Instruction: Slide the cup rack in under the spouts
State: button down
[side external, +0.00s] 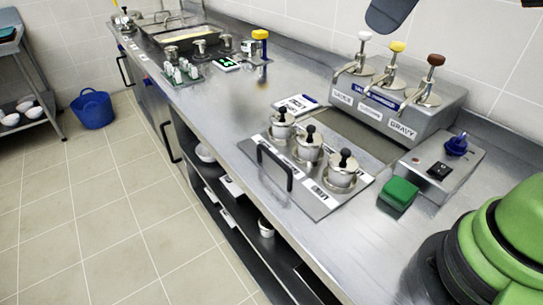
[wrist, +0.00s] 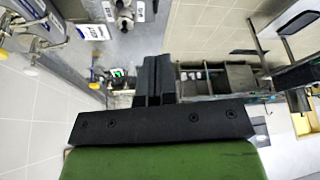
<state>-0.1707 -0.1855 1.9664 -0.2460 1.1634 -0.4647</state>
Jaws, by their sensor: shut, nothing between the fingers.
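The cup rack (side external: 343,195) is a flat metal plate on the counter, with a black upright handle (side external: 275,165) at its front edge. Three lidded steel cups (side external: 309,145) with black knobs stand on it. The spouts belong to a dispenser box (side external: 399,108) behind and to the right, topped by white, yellow and brown knobs. The rack lies in front of the spouts, apart from the box. In the wrist view, my gripper (wrist: 153,68) has its black fingers together and empty, with a cup (wrist: 124,14) partly in view beyond. My fingers do not show in the side view.
A green pad (side external: 398,193) and a switch box (side external: 440,163) sit right of the rack. A card (side external: 297,104) lies behind it to the left. A bottle caddy (side external: 182,74) stands farther left, with bare counter between. Open shelves (side external: 215,185) are below.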

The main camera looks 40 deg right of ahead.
jog(key=w+a+f+n+g+h, duration=0.3)
jog(key=w+a+f+n, duration=0.6)
jog(key=w+f+n, duration=0.3)
jog(key=f+n, duration=0.1)
jog(key=f, duration=0.4)
jog(key=w+f+h, duration=0.1)
jog(key=f, duration=0.4)
jog(key=w+f+n+g, duration=0.1)
jog(key=f, duration=0.4)
jog(key=shift+a+f+n+h, duration=0.25)
jog(key=shift+a+n+h, duration=0.05)
jog(key=shift+h, duration=0.1)
jog(key=shift+d+f, duration=0.1)
jog(key=shift+d, duration=1)
jog(key=shift+d+f, duration=0.1)
jog(key=shift+d, duration=0.55)
jog(key=d, duration=1.8)
jog(key=shift+d, duration=0.4)
